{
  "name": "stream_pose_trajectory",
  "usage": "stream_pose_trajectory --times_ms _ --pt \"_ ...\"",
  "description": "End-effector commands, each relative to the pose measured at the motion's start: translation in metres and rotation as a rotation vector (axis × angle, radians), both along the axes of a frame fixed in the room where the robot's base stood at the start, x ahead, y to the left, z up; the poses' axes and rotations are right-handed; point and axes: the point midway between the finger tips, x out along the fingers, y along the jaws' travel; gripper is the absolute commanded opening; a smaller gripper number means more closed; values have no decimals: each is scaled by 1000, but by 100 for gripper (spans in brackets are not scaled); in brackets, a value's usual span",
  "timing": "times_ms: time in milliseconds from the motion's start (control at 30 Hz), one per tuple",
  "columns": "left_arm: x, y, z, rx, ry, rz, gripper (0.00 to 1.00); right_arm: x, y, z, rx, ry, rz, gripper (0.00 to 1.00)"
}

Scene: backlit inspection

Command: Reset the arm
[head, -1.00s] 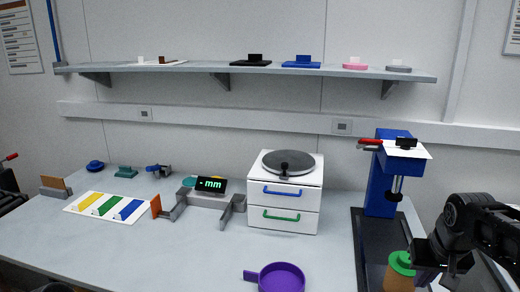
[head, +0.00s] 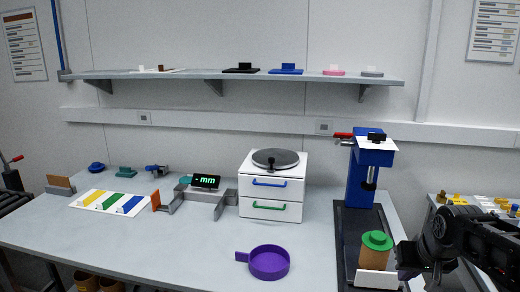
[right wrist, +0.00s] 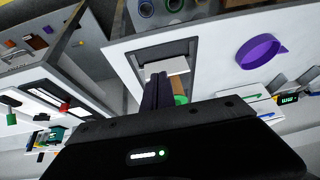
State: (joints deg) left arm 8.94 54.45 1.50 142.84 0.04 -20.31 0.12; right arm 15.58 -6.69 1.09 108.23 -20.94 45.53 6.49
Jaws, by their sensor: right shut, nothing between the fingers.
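My right gripper (head: 408,262) is at the lower right in the head view, just right of the green-capped brown cylinder (head: 374,254). It is shut and holds nothing. In the right wrist view its dark fingers (right wrist: 157,92) are close together, in front of part of the cylinder (right wrist: 179,97). The cylinder stands upright on the dark base (head: 349,228) of the blue press (head: 360,181). A white block (head: 377,280) is in front of the cylinder. My left gripper is not in view.
A purple round pan (head: 268,263) lies at the table's front. A white two-drawer cabinet (head: 272,190), a gauge with a green display (head: 206,181) and a striped card (head: 108,203) stand farther back. A shelf (head: 200,75) runs along the wall. The front left of the table is clear.

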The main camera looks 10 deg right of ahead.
Motion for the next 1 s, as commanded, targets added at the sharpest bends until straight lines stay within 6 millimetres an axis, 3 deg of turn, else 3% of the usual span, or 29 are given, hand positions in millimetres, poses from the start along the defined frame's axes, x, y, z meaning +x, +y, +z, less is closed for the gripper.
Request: stream_pose_trajectory --times_ms 167,267,467,567,667,800,900,1000 --pt "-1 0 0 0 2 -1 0 24 18 -18 28 -89 31 0" --pt "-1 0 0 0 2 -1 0 40 39 -44 59 -126 57 0" --pt "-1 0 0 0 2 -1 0 55 96 -126 147 -144 103 0" --pt "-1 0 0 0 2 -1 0 45 138 -187 210 -121 120 0" --pt "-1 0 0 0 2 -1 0 17 183 -252 268 -68 129 0" --pt "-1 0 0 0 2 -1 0 -48 239 -329 331 46 134 0" --pt "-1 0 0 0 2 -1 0 -105 270 -371 364 152 141 0" --pt "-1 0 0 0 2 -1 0 -159 294 -398 390 265 159 0"
